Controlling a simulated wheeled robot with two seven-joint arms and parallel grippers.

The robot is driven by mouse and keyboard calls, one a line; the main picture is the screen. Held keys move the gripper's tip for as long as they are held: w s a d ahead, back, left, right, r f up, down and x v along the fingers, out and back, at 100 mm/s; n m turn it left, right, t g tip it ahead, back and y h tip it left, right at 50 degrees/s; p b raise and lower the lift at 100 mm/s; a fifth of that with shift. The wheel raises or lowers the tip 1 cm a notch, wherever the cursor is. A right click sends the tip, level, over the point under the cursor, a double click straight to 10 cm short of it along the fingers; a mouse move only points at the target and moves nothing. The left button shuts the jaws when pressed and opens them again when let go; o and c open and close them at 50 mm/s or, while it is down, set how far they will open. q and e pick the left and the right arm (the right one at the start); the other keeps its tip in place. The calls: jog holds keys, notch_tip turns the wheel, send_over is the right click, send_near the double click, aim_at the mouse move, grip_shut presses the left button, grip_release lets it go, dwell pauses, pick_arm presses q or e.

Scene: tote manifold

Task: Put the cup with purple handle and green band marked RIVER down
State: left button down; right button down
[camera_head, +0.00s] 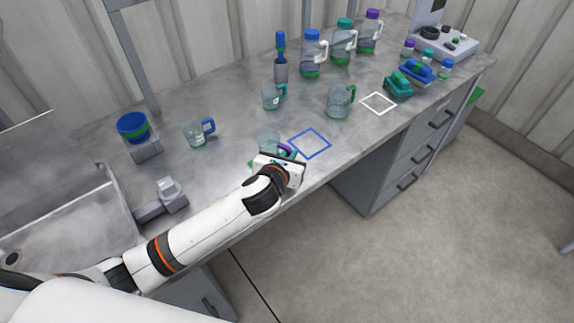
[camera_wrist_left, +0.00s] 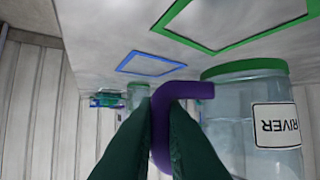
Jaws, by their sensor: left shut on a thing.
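The clear cup with the purple handle, green band and RIVER label (camera_wrist_left: 235,115) is close to my left gripper (camera_wrist_left: 170,115). The gripper's two green fingers are shut on its purple handle (camera_wrist_left: 160,140). The wrist view is upside down, so the cup is upright with its green-banded base toward the tabletop. Whether the base touches the top cannot be told. In the head view the cup (camera_head: 267,142) is partly hidden behind my left gripper (camera_head: 284,158), near the bench's front edge. My right gripper is not in view.
A green outline (camera_wrist_left: 262,37) lies beside the cup, mostly hidden in the head view. A blue outline (camera_head: 321,136) and a white outline (camera_head: 387,97) are empty. Other cups (camera_head: 198,134) (camera_head: 272,97) (camera_head: 338,104) stand behind. Several bottles (camera_head: 313,55) line the back.

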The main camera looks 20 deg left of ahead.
pick_arm(q)
jog(key=shift+f, duration=2)
jog(key=c, duration=1.5)
grip_release()
jog(key=shift+f, duration=0.1)
jog(key=shift+s+r, duration=0.2)
jog(key=v, duration=1.1)
jog(key=shift+s+r, duration=0.1)
jog(key=shift+s, duration=0.2)
